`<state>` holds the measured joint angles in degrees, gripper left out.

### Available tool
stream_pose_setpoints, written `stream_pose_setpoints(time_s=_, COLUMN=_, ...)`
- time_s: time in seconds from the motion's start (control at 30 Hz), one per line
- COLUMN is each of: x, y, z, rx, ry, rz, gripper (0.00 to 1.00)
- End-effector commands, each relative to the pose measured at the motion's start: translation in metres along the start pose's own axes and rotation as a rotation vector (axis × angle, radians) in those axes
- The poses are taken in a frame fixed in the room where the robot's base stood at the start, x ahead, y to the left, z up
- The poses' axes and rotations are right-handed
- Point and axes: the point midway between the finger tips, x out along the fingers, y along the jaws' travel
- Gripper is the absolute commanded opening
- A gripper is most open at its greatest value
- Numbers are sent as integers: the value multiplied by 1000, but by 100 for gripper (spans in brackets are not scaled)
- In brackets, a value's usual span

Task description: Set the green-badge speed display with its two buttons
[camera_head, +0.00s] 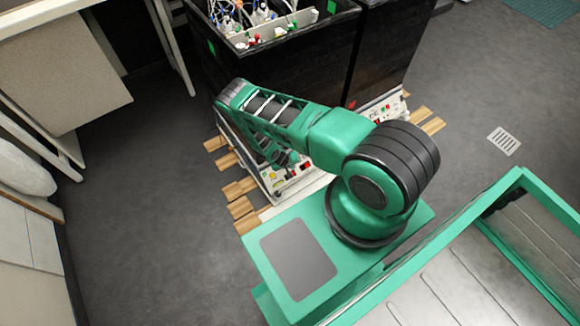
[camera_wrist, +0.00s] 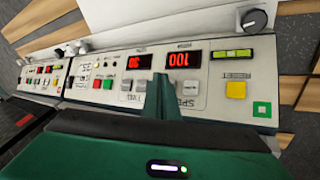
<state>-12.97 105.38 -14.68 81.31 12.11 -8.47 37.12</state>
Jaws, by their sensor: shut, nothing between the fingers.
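In the wrist view the control panel (camera_wrist: 218,78) appears upside down. A green square badge (camera_wrist: 262,109) is at its right end. The red-lit speed display (camera_wrist: 184,59) seems to show a 1 and two 0s, inverted. A grey button (camera_wrist: 191,86) is by it; any button on its left is hidden by my gripper. My gripper (camera_wrist: 162,82) is shut and empty, its tip over the panel just below the displays; I cannot tell whether it touches. In the head view the green-badged panel (camera_head: 292,182) is partly behind my arm.
A second red display (camera_wrist: 140,62) and more grey buttons (camera_wrist: 126,85) are left of the tip. A yellow button (camera_wrist: 236,90) and a knob (camera_wrist: 254,20) are to the right. A similar panel (camera_wrist: 42,77) adjoins at left. Dark boxes (camera_head: 300,68) stand above the panels.

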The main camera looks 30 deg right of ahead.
Motion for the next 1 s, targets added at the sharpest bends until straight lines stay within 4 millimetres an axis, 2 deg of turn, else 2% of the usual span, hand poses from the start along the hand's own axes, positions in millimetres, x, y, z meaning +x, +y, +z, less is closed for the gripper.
stream_pose_setpoints(time_s=1.0, x=5, y=-3, z=-4, rx=1, ry=0, rz=0, gripper=0)
